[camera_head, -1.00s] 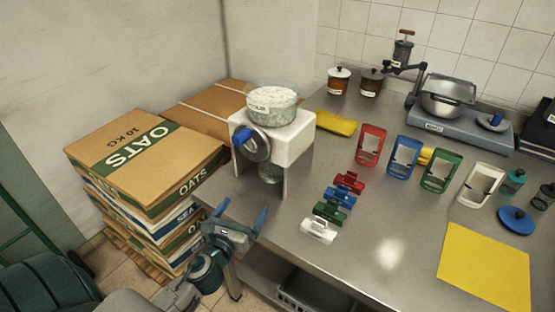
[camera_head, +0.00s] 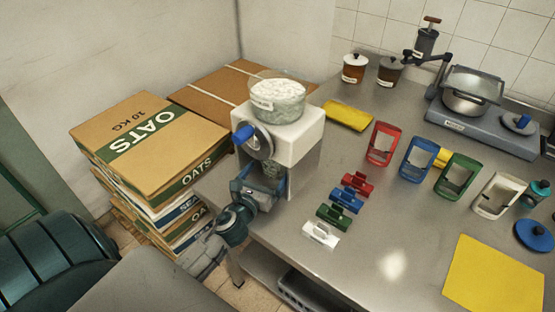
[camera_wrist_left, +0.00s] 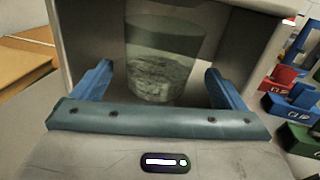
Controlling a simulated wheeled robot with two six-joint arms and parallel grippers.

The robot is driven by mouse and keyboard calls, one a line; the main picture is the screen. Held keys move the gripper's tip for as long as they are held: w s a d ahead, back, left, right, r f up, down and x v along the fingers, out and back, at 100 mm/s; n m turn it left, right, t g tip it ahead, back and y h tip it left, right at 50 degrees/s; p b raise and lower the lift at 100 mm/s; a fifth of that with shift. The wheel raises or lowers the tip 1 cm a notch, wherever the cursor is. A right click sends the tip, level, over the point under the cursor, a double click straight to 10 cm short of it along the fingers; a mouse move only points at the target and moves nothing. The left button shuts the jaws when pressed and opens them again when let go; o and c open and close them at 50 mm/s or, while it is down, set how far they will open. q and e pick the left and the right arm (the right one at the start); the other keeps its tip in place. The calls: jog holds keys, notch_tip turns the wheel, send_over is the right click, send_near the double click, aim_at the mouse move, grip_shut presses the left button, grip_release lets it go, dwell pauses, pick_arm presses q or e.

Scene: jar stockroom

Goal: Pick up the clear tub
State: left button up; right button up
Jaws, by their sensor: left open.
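The clear tub (camera_wrist_left: 162,62) stands upright in the open bay under the white dispenser (camera_head: 293,138). In the left wrist view it is see-through, with a pale, grainy look in its lower part. My left gripper (camera_head: 262,182) is open at the front of the bay, and in the left wrist view its blue fingers (camera_wrist_left: 158,75) are spread to either side of the tub, with gaps showing. In the head view the gripper and dispenser mostly hide the tub. My right gripper is not in view.
The dispenser's side walls stand close around the fingers. A round, see-through hopper (camera_head: 277,100) tops it, and a blue knob (camera_head: 244,133) is on its front. Coloured clips (camera_head: 347,198) lie to the right. Stacked oats boxes (camera_head: 150,145) stand left of the counter.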

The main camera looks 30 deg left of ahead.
pick_arm(q)
jog(key=w, duration=0.3)
jog(key=w+p, duration=0.1)
jog(key=w, duration=0.1)
jog(key=shift+w+a+f, duration=0.15)
jog(key=shift+a, duration=0.15)
jog(key=c, duration=0.7)
